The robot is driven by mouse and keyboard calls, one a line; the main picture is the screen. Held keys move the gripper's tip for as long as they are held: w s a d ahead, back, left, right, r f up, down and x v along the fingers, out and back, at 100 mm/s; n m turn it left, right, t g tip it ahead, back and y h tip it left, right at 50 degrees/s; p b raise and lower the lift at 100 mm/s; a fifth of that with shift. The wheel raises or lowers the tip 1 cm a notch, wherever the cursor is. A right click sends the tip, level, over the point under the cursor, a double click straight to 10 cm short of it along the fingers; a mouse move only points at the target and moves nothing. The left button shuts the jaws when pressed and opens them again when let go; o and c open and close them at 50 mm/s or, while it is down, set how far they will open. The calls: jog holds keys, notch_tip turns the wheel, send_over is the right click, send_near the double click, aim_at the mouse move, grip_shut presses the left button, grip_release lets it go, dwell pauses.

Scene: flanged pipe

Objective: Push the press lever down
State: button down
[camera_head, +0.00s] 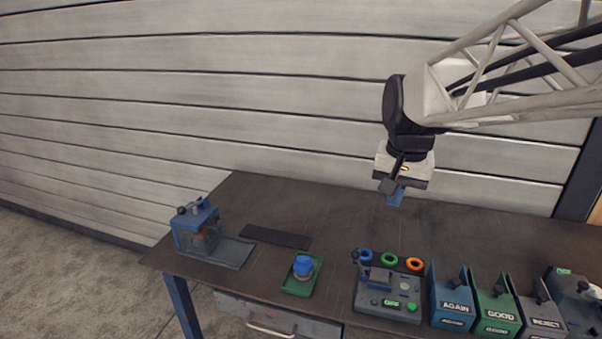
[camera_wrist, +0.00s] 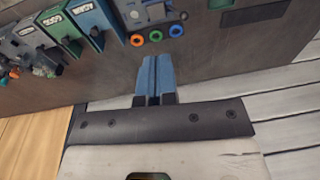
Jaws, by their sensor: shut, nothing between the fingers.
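A blue machine (camera_head: 197,228) with a dark knob on top and a dark flat base stands at the left end of the bench. A grey device (camera_head: 388,291) with a green button, a blue part and a dark-knobbed upright stands near the front middle; it also shows at the top of the wrist view (camera_wrist: 147,12). I cannot tell for sure which of these carries the press lever. My gripper (camera_head: 396,197) has blue fingers, shut and empty, above the back of the bench, apart from both; the fingers also show in the wrist view (camera_wrist: 156,62).
A green tray (camera_head: 301,284) holds a blue-topped part. Blue, green and orange rings lie behind the grey device. Bins marked AGAIN (camera_head: 452,300), GOOD (camera_head: 496,310) and REJECT (camera_head: 541,315) stand to the right. A dark mat (camera_head: 275,238) lies flat. The back of the bench (camera_head: 330,215) is clear.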

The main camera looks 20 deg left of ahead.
jog(key=w+a, duration=0.3)
jog(key=a, duration=0.4)
jog(key=w+a, duration=0.4)
jog(key=a, duration=0.2)
jog(key=g, duration=0.2)
send_over(190, 206)
jog(key=s, duration=0.2)
notch_tip(190, 206, down, 10)
jog(key=shift+a+h, duration=0.15)
jog(key=shift+h, duration=0.15)
jog(key=shift+f, duration=0.15)
jog(key=shift+s+f, duration=0.2)
jog(key=shift+f, duration=1.5)
jog(key=shift+s+f, duration=0.15)
jog(key=shift+f, duration=1.5)
